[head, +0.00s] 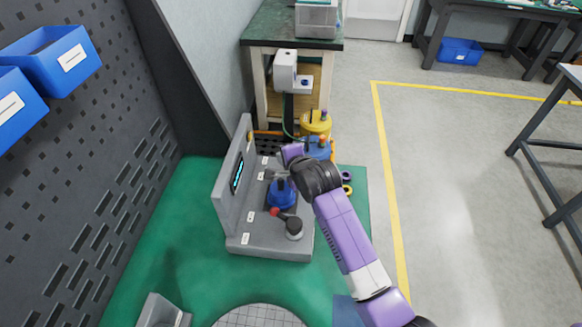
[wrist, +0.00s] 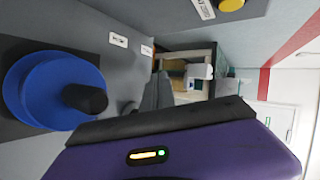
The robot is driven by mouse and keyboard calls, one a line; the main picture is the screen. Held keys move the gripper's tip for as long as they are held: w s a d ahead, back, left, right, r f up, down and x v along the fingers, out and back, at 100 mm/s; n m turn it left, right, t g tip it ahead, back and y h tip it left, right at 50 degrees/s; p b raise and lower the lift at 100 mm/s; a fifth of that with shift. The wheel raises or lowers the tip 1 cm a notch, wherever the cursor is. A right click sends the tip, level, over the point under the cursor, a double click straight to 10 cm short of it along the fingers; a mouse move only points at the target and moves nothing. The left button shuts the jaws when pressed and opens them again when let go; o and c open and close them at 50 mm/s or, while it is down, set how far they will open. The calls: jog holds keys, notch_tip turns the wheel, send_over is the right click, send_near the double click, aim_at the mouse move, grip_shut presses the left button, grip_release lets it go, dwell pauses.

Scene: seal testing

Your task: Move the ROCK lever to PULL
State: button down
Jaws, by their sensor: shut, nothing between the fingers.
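A grey test stand (head: 262,240) with an upright panel and a lit display (head: 238,174) sits on the green surface. Near its front is a short lever with a red knob (head: 275,212), beside a round dark-topped pivot (head: 294,228); the lever tilts toward the left. I cannot read the labels, so I cannot confirm which is ROCK or PULL. A blue round part (head: 283,196) stands behind the lever; a blue disc with a black knob (wrist: 45,88) fills the left of the wrist view. My gripper (head: 272,176) is shut and empty, above and behind the red knob, close over the blue part.
More blue (head: 318,147) and yellow (head: 316,122) parts stand behind the stand, near a white device (head: 286,72). Small rings (head: 346,182) lie to the right. A grey holder (head: 162,312) is at the front left. Green surface is clear left of the stand.

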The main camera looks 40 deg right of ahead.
jog(key=v, duration=0.7)
jog(key=shift+s+b, duration=0.2)
jog(key=shift+b, duration=0.1)
jog(key=shift+r, duration=0.1)
notch_tip(320, 180, up, 6)
jog(key=n+t, duration=0.3)
jog(key=n, duration=0.3)
jog(key=s+a+n+t, duration=0.2)
jog(key=s+a+n, duration=0.2)
jog(key=s+n, duration=0.1)
jog(key=s+a+n+y, duration=0.1)
jog(key=s+a+n, duration=0.2)
jog(key=s, duration=0.7)
jog(key=s+a+n+y, duration=0.1)
jog(key=s+a+n, duration=0.3)
jog(key=s, duration=0.7)
jog(key=s+a+f+n+g+y, duration=0.1)
jog(key=s+a+n, duration=0.2)
jog(key=s, duration=0.7)
jog(key=shift+s+a+n+y, duration=0.3)
jog(key=shift+s+a, duration=0.05)
jog(key=shift+a, duration=0.5)
